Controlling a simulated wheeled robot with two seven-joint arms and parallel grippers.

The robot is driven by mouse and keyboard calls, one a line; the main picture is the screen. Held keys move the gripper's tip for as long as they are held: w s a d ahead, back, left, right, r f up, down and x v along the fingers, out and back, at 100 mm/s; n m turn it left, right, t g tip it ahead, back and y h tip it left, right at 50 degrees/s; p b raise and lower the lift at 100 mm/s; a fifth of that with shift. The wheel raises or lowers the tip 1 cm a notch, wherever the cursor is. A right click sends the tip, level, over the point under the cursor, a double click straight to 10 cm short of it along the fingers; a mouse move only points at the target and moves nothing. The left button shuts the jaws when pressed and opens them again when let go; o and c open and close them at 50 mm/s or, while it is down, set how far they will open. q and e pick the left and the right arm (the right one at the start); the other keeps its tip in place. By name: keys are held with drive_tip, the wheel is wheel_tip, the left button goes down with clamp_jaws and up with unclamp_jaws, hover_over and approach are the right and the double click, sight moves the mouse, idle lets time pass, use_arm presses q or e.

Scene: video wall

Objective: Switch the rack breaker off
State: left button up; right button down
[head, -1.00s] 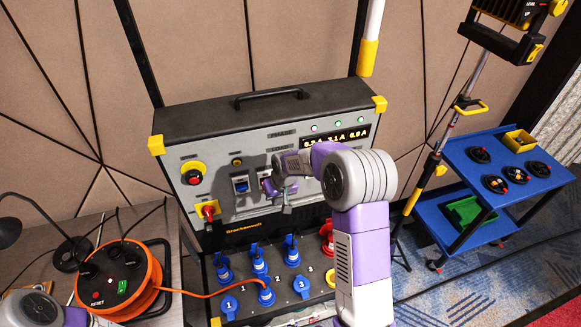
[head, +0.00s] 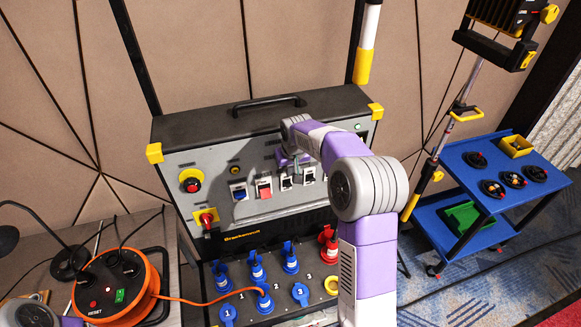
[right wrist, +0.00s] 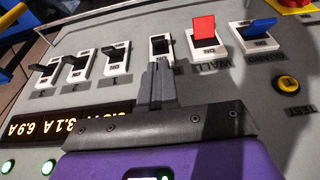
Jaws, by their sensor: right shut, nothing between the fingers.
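The breaker panel (head: 215,165) is the grey front of a black case. Its row of switches shows a blue lever (right wrist: 258,27) labelled GUARD, a red lever (right wrist: 204,24) labelled WALL, and several black levers. The blue lever (head: 239,190) and red lever (head: 264,188) also show in the head view. My right gripper (right wrist: 160,66) is shut and empty, its tips right by the black lever (right wrist: 160,43) beside the red one. Contact cannot be told, and the fingers hide that switch's label. In the head view the right gripper (head: 290,160) is partly behind my arm. My left gripper is out of view.
A red emergency button (head: 193,185) and a red rotary switch (head: 207,219) sit left of the switches. Blue plugs (head: 257,270) stand below. An orange cable reel (head: 115,285) is at left, a blue cart (head: 480,195) at right.

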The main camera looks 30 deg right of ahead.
sight(287, 184)
drive_tip(key=shift+p+x, duration=0.3)
drive_tip(key=shift+x, duration=2.9)
